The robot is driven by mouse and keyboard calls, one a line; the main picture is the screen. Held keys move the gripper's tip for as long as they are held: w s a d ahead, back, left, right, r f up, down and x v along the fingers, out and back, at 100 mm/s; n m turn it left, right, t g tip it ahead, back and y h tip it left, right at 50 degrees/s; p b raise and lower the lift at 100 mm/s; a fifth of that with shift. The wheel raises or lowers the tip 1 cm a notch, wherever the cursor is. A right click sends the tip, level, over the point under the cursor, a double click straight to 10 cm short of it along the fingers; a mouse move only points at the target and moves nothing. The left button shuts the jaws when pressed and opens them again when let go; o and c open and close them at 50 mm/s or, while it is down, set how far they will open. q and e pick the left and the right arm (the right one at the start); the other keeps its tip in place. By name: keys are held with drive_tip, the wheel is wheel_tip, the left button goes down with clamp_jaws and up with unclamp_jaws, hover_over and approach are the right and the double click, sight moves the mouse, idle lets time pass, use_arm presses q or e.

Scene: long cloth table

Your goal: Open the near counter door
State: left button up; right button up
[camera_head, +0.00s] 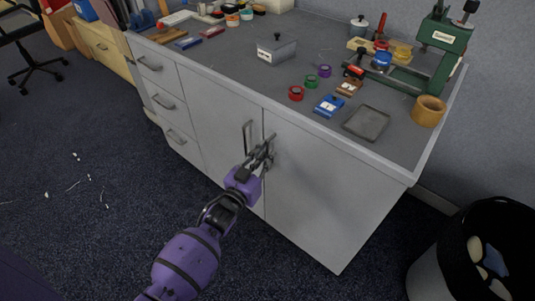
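The grey counter has two doors side by side, and both look shut. The left door (212,118) has a dark vertical handle (247,137) near the seam. The right door (318,190), the nearer one, has its handle behind my fingers, so it is mostly hidden. My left gripper (264,152), on a purple arm from the bottom, is at the right door's handle beside the seam. Its fingers overlap the handle in the picture; I cannot tell whether they touch or are closed on it. My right gripper is not in view.
The countertop (235,75) holds a grey box (277,49), tape rolls, a tray (366,123) and a green press (441,45). Drawers (165,97) are left of the doors. A bin (480,255) stands at lower right. The carpet (100,200) before the counter is mostly clear.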

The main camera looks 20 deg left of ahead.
use_arm(q)
drive_tip(key=shift+w+d, duration=0.1)
drive_tip(key=shift+w, duration=0.55)
clamp_jaws()
drive_tip(key=shift+s, duration=0.15)
